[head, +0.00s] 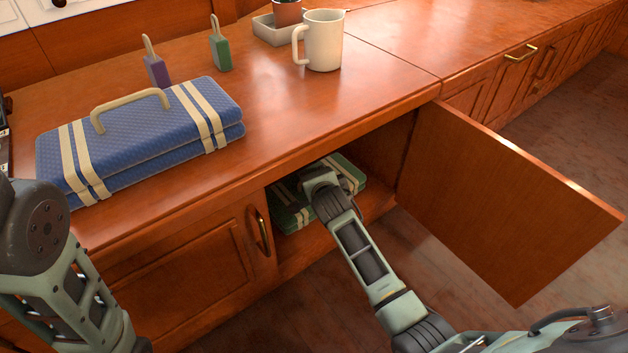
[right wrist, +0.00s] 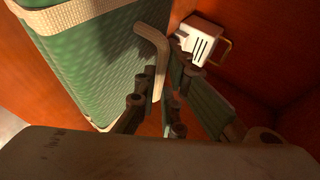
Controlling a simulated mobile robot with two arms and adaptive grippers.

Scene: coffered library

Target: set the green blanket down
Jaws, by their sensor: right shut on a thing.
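The green blanket (head: 292,218) is a folded bundle with cream bands, inside the open cupboard under the counter. My right arm reaches into the cupboard over it and hides its middle. In the right wrist view the blanket (right wrist: 105,62) fills the upper left, with a cream handle (right wrist: 154,52) on its side. My right gripper (right wrist: 160,98) is shut on that handle. I cannot tell whether the blanket's underside touches the cupboard floor (head: 312,248). Links of my left arm show at the lower left of the head view; its gripper is out of view.
The cupboard door (head: 500,205) stands wide open to the right. On the counter (head: 290,120) are a blue folded blanket (head: 140,140), a purple tag (head: 157,72), a green tag (head: 220,52) and a cream mug (head: 324,42). A white slotted object (right wrist: 203,38) shows in the wrist view.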

